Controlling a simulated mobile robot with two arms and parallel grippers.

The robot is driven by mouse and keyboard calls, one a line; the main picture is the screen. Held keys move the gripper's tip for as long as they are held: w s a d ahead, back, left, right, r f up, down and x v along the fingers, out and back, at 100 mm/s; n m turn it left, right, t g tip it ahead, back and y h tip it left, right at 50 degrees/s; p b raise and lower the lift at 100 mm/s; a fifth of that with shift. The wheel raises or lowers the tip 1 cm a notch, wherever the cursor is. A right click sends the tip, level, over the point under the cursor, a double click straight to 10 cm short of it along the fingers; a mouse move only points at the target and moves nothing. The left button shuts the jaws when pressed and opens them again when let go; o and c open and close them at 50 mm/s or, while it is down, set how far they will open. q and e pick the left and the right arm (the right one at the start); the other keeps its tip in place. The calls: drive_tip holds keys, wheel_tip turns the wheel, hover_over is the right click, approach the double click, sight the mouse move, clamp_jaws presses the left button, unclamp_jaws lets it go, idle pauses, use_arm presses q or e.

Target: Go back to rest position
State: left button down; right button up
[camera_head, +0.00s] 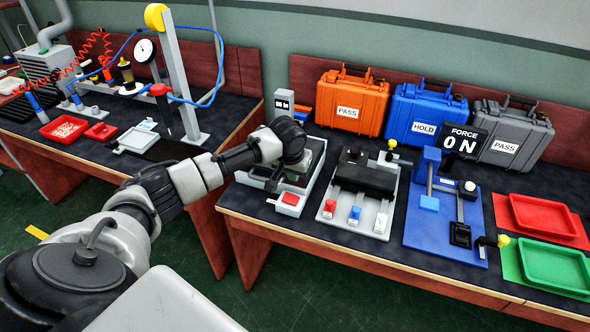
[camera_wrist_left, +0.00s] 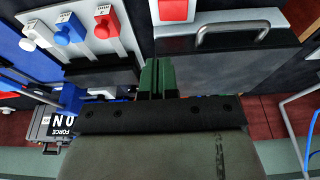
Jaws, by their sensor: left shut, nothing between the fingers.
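My left arm reaches in from the lower left in the head view. Its gripper (camera_head: 274,182) hangs over the left end of the right bench, close to a grey fixture with a red button (camera_head: 290,198). In the left wrist view the narrow green fingers (camera_wrist_left: 157,66) are together with nothing between them. The red button (camera_wrist_left: 173,9) and a metal handle (camera_wrist_left: 232,30) lie just beyond them. The hand hides part of the fixture. My right gripper is in neither view.
The right bench holds a switch panel (camera_head: 382,222), a blue force stand (camera_head: 415,232), a red tray (camera_head: 545,215) and a green tray (camera_head: 555,266). Orange (camera_head: 360,90), blue (camera_head: 410,102) and grey (camera_head: 530,130) cases stand behind. The left bench carries a gauge post (camera_head: 180,75).

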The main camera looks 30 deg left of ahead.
use_arm(q)
drive_tip(key=shift+s+d+r, duration=0.15)
drive_tip(key=shift+d+r, duration=0.15)
drive_tip(key=shift+r, duration=0.45)
drive_tip(key=shift+f, duration=0.1)
